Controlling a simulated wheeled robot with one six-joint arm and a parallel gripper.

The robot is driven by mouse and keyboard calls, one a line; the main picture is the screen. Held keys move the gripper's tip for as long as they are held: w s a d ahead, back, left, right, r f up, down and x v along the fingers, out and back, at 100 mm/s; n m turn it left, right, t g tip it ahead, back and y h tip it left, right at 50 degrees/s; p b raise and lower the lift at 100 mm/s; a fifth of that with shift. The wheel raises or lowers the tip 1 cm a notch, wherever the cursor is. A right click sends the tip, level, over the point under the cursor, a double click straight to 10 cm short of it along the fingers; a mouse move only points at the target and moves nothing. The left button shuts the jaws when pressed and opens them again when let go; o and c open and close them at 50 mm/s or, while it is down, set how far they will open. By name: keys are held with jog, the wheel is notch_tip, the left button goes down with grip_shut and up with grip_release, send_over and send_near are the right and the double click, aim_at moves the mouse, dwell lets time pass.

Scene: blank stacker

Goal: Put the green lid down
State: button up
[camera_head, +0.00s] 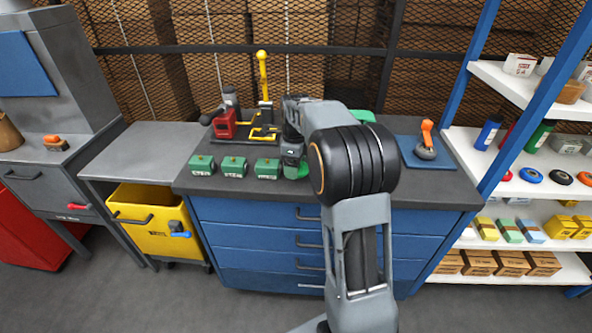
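My arm reaches over the dark bench top (330,190) and covers part of it. My gripper (293,166) points down near the middle of the bench. A rounded green piece (298,173), which may be the green lid, shows right at its fingertips. It is small and partly hidden, so I cannot tell whether the fingers are shut on it or whether it touches the bench. Three green boxes (202,165), (233,167), (267,169) stand in a row to the left of my gripper. Another green thing (362,115) shows partly behind my arm.
A red and yellow device with an upright yellow lever (263,75) stands behind the boxes. A blue mat (408,156) with an orange-handled tool (426,138) lies at the bench's right. Bare bench shows along the front edge. Shelves (520,92) stand at the right, a yellow bin (150,222) at the left.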

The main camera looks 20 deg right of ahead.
jog(key=shift+f, duration=1.3)
jog(key=shift+s, duration=0.1)
jog(key=shift+f, duration=0.2)
jog(key=o, duration=0.8)
jog(key=shift+r, duration=0.1)
